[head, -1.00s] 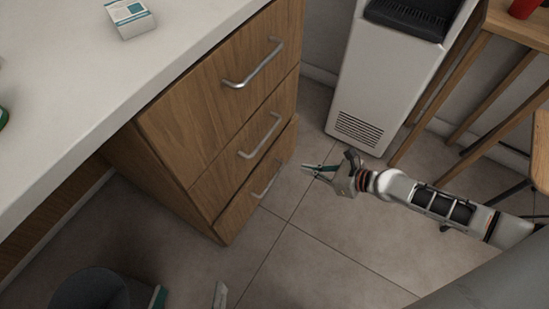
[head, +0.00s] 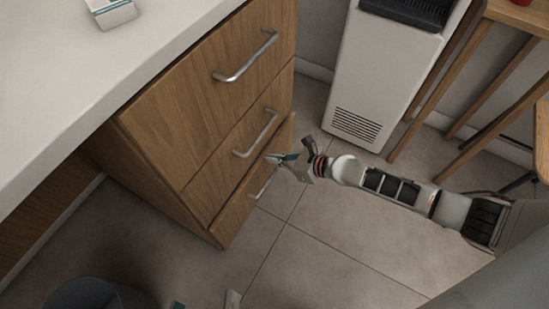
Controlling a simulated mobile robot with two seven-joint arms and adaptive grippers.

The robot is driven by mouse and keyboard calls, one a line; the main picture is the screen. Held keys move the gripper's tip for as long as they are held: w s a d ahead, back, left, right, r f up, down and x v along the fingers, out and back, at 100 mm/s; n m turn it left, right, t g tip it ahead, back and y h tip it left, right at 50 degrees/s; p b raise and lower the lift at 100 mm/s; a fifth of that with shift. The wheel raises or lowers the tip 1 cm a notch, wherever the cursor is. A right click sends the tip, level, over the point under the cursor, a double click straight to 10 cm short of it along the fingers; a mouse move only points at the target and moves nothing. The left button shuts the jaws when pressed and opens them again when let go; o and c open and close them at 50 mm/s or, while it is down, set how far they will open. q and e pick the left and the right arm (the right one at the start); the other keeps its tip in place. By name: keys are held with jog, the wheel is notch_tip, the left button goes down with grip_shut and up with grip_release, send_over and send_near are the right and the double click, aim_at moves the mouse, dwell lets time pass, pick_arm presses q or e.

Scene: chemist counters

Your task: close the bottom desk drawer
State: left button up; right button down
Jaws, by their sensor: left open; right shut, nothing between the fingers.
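The wooden desk unit has three stacked drawers with metal bar handles. The bottom drawer (head: 232,212) stands out a little past the drawers above it. Its handle (head: 263,184) is partly covered by my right gripper (head: 273,160). The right gripper is shut and empty, with its tips at the far upper part of the bottom drawer's front. I cannot tell whether it touches the drawer. Only the fingertips of my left gripper (head: 205,303) show at the bottom edge, spread apart, over the floor.
The middle drawer (head: 228,158) and top drawer (head: 190,85) look closed. A white box (head: 110,12) lies on the white counter (head: 60,75). A dark bin (head: 95,296) stands at lower left. A white appliance (head: 375,75) and wooden stools are at upper right. The tiled floor before the drawers is clear.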

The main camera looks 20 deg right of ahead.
jog(key=shift+w+a+r, duration=0.1)
jog(key=shift+w+a, duration=0.75)
jog(key=shift+w, duration=0.2)
jog(key=shift+r, duration=0.1)
jog(key=shift+s, duration=0.1)
